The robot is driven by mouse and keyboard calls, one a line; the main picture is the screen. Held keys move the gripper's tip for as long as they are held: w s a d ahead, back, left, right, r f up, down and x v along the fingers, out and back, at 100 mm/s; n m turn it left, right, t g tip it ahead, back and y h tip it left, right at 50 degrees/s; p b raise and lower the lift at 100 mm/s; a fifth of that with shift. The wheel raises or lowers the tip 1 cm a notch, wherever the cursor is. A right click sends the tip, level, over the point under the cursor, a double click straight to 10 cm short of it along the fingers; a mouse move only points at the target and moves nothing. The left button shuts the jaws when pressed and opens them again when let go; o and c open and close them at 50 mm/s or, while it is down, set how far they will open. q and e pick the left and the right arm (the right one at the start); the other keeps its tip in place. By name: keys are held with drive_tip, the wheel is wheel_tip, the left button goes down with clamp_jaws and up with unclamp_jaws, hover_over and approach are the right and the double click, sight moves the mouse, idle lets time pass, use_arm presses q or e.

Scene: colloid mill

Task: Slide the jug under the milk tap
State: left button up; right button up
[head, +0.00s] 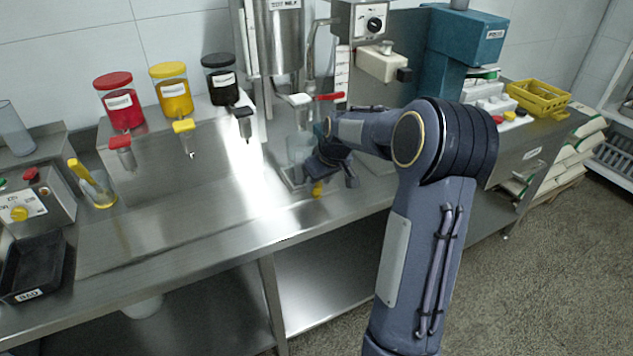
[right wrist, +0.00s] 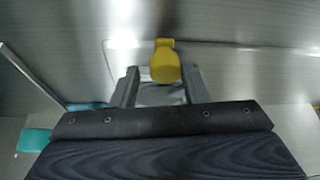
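The clear jug (head: 298,149) stands on the steel worktop, partly hidden by my right gripper. A yellow piece that looks like its handle (right wrist: 165,62) shows in the right wrist view, near the fingertips. My right gripper (head: 334,176) is low beside the jug; in the right wrist view its fingers (right wrist: 160,85) are apart, with gaps beside the yellow piece. I cannot tell whether they touch the jug. The tap with a red lever (head: 328,97), apparently the milk tap, is above the jug, below the steel cylinder (head: 283,40). My left gripper is not in view.
Red (head: 121,104), yellow (head: 173,92) and black (head: 220,80) dispensers stand left. Another jug with a yellow handle (head: 98,189) and a black tray (head: 34,266) are farther left. A yellow basket (head: 540,98) is at right. The front left worktop is clear.

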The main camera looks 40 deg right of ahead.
idle(0.3)
drive_tip(key=v, duration=0.7)
drive_tip(key=shift+r, duration=0.4)
drive_tip(key=shift+s, duration=0.15)
